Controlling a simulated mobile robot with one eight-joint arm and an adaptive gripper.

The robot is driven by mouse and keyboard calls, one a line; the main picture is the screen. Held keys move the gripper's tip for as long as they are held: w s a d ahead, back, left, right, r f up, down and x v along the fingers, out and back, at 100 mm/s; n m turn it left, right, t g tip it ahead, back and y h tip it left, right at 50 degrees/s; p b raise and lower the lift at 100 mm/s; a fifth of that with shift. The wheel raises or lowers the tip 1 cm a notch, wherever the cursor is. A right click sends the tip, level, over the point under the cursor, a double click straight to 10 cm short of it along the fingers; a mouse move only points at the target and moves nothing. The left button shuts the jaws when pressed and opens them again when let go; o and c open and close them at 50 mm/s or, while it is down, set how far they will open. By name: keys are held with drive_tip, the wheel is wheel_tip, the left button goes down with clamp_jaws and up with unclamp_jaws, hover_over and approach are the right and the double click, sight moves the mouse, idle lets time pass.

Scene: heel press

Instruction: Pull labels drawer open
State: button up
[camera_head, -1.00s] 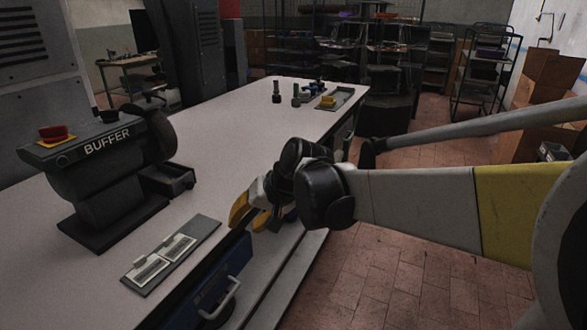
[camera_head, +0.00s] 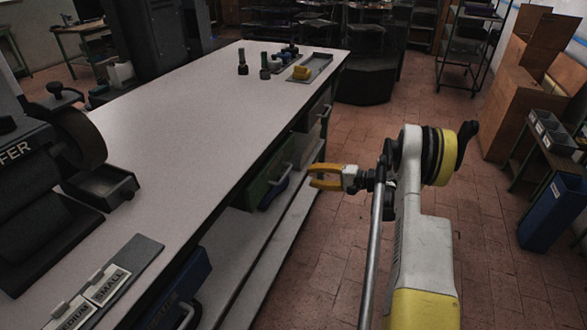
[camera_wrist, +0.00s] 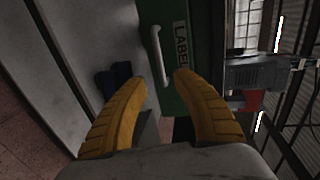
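The labels drawer has a green front (camera_head: 262,188) under the right edge of the bench, with a pale bar handle (camera_head: 283,178). In the wrist view its green front (camera_wrist: 185,75) carries a white label reading "LABEL", cut off by my finger, and the handle (camera_wrist: 159,55) lies just beyond my fingertips. My gripper (camera_head: 314,176) is in the aisle to the right of the drawer, yellow fingers pointing left at it. In the wrist view my gripper (camera_wrist: 160,82) is open and empty, its fingers spread to either side of the handle's near end, apart from it.
A blue drawer (camera_head: 182,285) is nearer under the white bench top (camera_head: 190,120). A grey drawer (camera_head: 318,105) is farther along. A lower shelf (camera_head: 285,235) runs below. The tiled aisle floor (camera_head: 345,245) is clear.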

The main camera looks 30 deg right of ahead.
sight(286, 172)
drive_tip(key=b+x, duration=0.3)
drive_tip(key=x, duration=0.7)
drive_tip(key=shift+w+a+b, duration=0.25)
drive_tip(key=shift+a+b, duration=0.05)
drive_tip(key=shift+b, duration=0.05)
clamp_jaws()
